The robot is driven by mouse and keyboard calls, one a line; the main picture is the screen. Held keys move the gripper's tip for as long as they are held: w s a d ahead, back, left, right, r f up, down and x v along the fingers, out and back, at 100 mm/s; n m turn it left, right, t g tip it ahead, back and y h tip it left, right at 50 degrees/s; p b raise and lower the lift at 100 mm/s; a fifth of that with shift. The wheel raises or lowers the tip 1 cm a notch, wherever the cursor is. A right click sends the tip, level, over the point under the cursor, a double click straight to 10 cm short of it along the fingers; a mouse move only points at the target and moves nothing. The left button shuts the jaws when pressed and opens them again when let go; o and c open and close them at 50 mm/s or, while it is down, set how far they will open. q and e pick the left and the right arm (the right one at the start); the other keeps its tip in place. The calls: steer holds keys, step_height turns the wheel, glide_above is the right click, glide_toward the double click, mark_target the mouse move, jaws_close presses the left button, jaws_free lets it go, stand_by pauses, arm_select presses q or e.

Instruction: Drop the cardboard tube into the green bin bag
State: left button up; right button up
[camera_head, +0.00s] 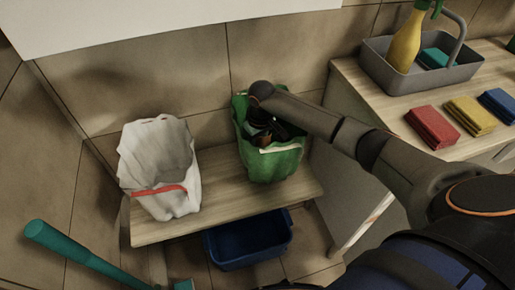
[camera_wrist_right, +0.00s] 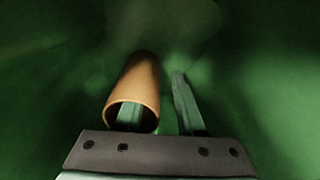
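The green bin bag (camera_head: 270,165) stands open on the wooden bench, and my right arm reaches into its mouth from the right. My right gripper (camera_head: 262,134) is mostly hidden inside the bag in the head view. In the right wrist view, green bag walls surround the gripper (camera_wrist_right: 160,100), with its two fingers apart. The brown cardboard tube (camera_wrist_right: 145,78) is inside the bag, its near open end around the left-hand finger. A gap separates the tube from the right-hand finger. My left gripper is not in view.
A white bag (camera_head: 158,165) with a red band stands left on the bench (camera_head: 215,195). A blue tub (camera_head: 248,240) sits below. A grey caddy (camera_head: 420,80) and folded red (camera_head: 432,127), yellow and blue cloths occupy the right counter. A teal handle (camera_head: 75,248) juts in lower left.

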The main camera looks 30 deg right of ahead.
step_height(320, 180, up, 12)
steer(key=s+p, duration=0.1)
steer(key=p, duration=0.2)
steer(key=shift+d, duration=0.1)
stand_by(0.3)
